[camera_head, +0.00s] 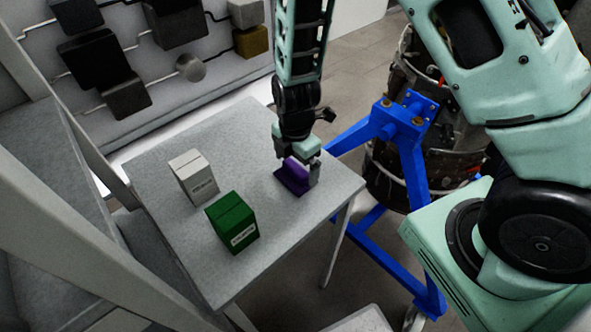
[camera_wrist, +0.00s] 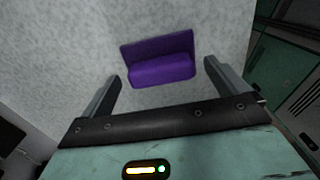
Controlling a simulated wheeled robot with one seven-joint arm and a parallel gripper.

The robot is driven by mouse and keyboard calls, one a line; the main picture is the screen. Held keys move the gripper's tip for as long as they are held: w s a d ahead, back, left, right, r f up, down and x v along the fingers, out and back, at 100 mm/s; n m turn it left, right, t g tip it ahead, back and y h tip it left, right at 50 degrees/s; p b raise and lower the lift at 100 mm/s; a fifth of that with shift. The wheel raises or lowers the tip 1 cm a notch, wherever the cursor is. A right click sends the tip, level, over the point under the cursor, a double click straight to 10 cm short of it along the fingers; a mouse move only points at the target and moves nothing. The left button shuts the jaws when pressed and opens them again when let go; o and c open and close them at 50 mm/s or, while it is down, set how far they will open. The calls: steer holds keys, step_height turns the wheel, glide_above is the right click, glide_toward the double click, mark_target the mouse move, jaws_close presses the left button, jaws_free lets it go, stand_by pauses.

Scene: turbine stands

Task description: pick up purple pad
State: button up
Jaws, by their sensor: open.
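The purple pad (camera_head: 291,178) lies on the grey table (camera_head: 160,229) near its right side. It has a flat base with a raised block on top. In the wrist view the purple pad (camera_wrist: 162,67) sits ahead of my gripper, roughly centred between the fingers. My gripper (camera_head: 304,170) is just above and beside the pad in the head view, pointing down. In the wrist view my gripper (camera_wrist: 160,85) has its two fingers spread wide, one to each side of the pad's near edge. Nothing is held. I cannot tell whether a finger touches the pad.
A white box (camera_head: 194,178) and a green box (camera_head: 233,223) stand on the table left of the pad. A blue stand (camera_head: 408,150) holding a dark turbine part is right of the table. A wall panel with dark boxes (camera_head: 98,62) stands behind.

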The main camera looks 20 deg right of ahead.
mark_target(296, 167)
steer(key=shift+f, duration=0.95)
steer(key=c, duration=1.1)
steer(key=shift+r, duration=0.15)
step_height(296, 167, up, 10)
steer(key=shift+f+b, duration=0.1)
steer(key=shift+b, duration=1.05)
steer(key=shift+o, duration=1.1)
steer(key=shift+c, duration=0.5)
